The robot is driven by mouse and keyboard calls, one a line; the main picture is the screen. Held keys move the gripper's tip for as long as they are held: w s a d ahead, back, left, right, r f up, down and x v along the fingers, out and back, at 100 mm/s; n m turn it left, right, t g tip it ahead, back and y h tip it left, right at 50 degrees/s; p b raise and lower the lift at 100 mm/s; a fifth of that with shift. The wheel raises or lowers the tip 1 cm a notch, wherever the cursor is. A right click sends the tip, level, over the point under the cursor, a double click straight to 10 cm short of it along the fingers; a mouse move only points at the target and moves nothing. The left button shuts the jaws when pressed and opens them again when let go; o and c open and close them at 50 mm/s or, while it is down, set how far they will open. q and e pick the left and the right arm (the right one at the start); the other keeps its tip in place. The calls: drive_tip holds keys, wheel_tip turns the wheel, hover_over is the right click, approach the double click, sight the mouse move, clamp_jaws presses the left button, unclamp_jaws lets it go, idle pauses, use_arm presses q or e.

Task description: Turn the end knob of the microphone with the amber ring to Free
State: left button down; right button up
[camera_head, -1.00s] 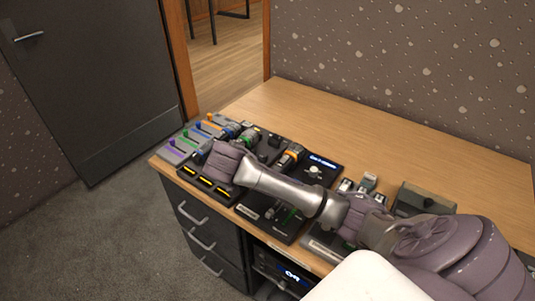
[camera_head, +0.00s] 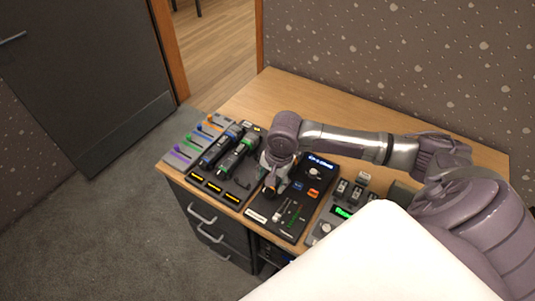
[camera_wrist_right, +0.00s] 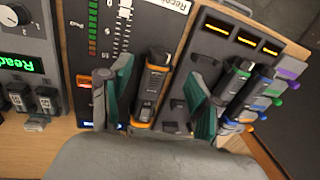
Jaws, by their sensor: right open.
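The microphone with the amber ring (camera_wrist_right: 151,84) is a dark stick with orange bands in the right wrist view. It lies between the two green fingers of my right gripper (camera_wrist_right: 157,75), with a gap on both sides. The fingers are open and hold nothing. Its dark end (camera_wrist_right: 158,57) points up the picture; no knob marking such as Free is readable. In the head view my right gripper (camera_head: 271,186) points down over this microphone and hides most of it. My left gripper is not in view.
A blue-ringed microphone (camera_head: 222,146) and a green-ringed one (camera_head: 239,153) lie close by on the dock (camera_head: 213,188) with yellow displays. A black receiver panel (camera_head: 290,212) adjoins on the right. Coloured faders (camera_head: 183,150) stand at the left. The desk behind (camera_head: 255,100) is clear.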

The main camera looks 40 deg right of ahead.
sight(264, 190)
drive_tip(key=f, duration=0.2)
drive_tip(key=w+f, duration=0.1)
drive_tip(key=f, duration=0.4)
drive_tip(key=shift+w+a+f, duration=0.15)
drive_tip(key=shift+a+f, duration=0.1)
drive_tip(key=shift+f, duration=0.15)
drive_tip(key=shift+c, duration=0.3)
drive_tip(key=c, duration=1.1)
drive_tip(key=shift+r+p, duration=0.2)
drive_tip(key=shift+p, duration=0.4)
drive_tip(key=g+p, duration=0.1)
drive_tip(key=p, duration=0.1)
drive_tip(key=g+p, duration=0.1)
drive_tip(key=p, duration=0.2)
drive_tip(key=shift+w+a+r+h, duration=0.1)
drive_tip(key=shift+a+r+h, duration=0.1)
drive_tip(key=shift+h, duration=0.2)
drive_tip(key=shift+w+f+g+h+p, duration=0.2)
drive_tip(key=shift+g+h+p, duration=0.1)
drive_tip(key=shift+g+p, duration=0.25)
drive_tip(key=shift+f+g+h, duration=0.25)
drive_tip(key=shift+g+h, duration=0.15)
drive_tip(key=shift+g, duration=0.55)
drive_tip(key=shift+w+g+b, duration=0.1)
drive_tip(key=shift+g+b, duration=0.4)
drive_tip(key=shift+b, duration=0.05)
drive_tip(key=shift+h, duration=0.3)
